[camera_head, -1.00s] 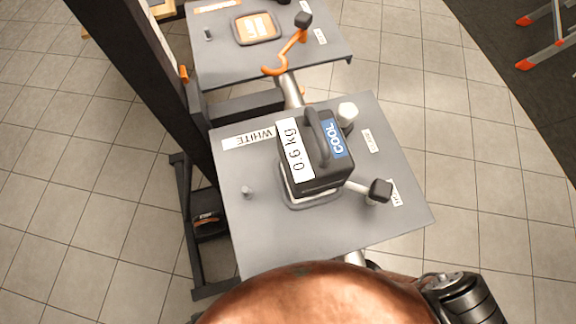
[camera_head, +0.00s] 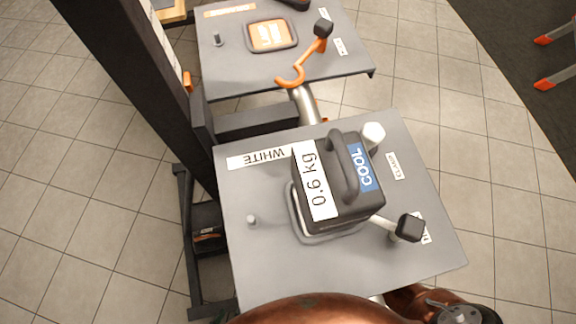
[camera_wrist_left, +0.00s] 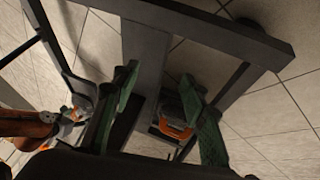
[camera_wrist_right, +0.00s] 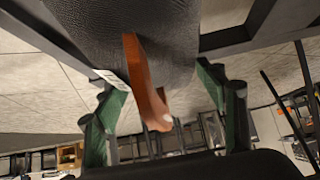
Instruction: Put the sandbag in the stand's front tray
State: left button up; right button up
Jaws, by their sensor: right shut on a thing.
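The sandbag (camera_wrist_right: 125,35) is a dark, textured bag with a brown strap handle (camera_wrist_right: 143,80), close up in the right wrist view. My right gripper (camera_wrist_right: 158,78) has its green fingers either side of the handle and is shut on the sandbag. My left gripper (camera_wrist_left: 160,80) is open and empty, above the stand's dark base bars. A black, box-like thing with an orange mark (camera_head: 207,236) sits low in the stand's base frame; I cannot tell whether it is the front tray. It seems to show in the left wrist view (camera_wrist_left: 176,128).
The dark upright post (camera_head: 125,75) rises at the left. A grey plate (camera_head: 275,265) carries a black 0.6 kg block (camera_head: 340,185) and a knob (camera_head: 408,227). Tiled floor lies open at left.

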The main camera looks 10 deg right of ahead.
notch_tip(320, 180, down, 2)
jog(key=shift+f+b, duration=0.1)
jog(key=shift+b, duration=0.45)
jog(key=shift+f+b, duration=0.25)
jog(key=shift+b, duration=0.05)
pick_arm(q)
jog(key=f, duration=0.1)
jog(key=f+t, duration=0.1)
jog(key=f, duration=0.1)
jog(key=shift+w+a, duration=0.15)
jog(key=shift+w, duration=0.2)
pick_arm(e)
jog(key=o, duration=1.7)
jog(key=shift+s+d+f, duration=0.1)
jog(key=shift+s+f, duration=0.05)
jog(key=shift+f, duration=0.1)
jog(key=o, duration=0.4)
jog(key=shift+c, duration=0.2)
jog(key=shift+r, duration=0.1)
